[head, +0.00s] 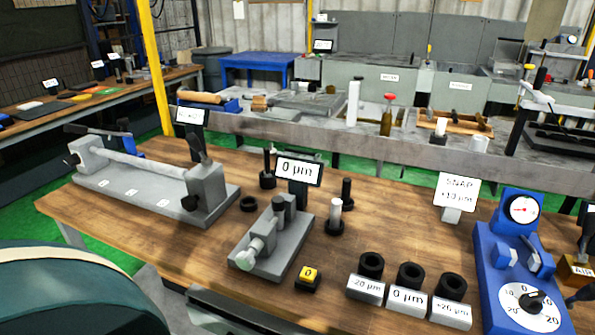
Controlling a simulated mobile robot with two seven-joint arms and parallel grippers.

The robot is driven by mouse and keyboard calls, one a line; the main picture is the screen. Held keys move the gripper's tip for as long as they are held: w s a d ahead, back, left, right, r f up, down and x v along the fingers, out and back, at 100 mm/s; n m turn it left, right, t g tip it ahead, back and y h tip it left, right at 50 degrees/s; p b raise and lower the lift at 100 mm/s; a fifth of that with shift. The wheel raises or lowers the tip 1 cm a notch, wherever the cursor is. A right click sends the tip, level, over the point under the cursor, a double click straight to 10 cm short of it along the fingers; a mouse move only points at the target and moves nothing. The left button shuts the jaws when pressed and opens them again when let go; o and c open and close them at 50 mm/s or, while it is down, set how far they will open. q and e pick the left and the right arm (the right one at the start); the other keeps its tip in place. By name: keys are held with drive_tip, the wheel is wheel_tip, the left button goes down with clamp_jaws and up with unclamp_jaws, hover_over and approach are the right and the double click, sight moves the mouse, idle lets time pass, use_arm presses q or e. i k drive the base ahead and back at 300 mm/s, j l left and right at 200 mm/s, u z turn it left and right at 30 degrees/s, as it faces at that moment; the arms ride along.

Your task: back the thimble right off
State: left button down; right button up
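The small grey measuring bench (285,262) stands at the middle of the wooden table. Its thimble (250,252), a light grey stubby cylinder with a pale end, sits at the near left end of the bench. A dark grey upright post (279,222) stands farther along it. The display (299,171) behind it reads 0 µm. I cannot tell whether the thimble and the post are touching. Neither of my grippers is in view.
A yellow button (308,274) on a black base stands right of the bench. Three black rings on labelled blocks (408,297) stand farther right, then a blue dial gauge (511,265). A larger grey fixture (140,190) is at left. Dark pins (346,192) stand behind.

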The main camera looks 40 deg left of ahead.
sight(245, 259)
drive_tip(key=u, duration=1.35)
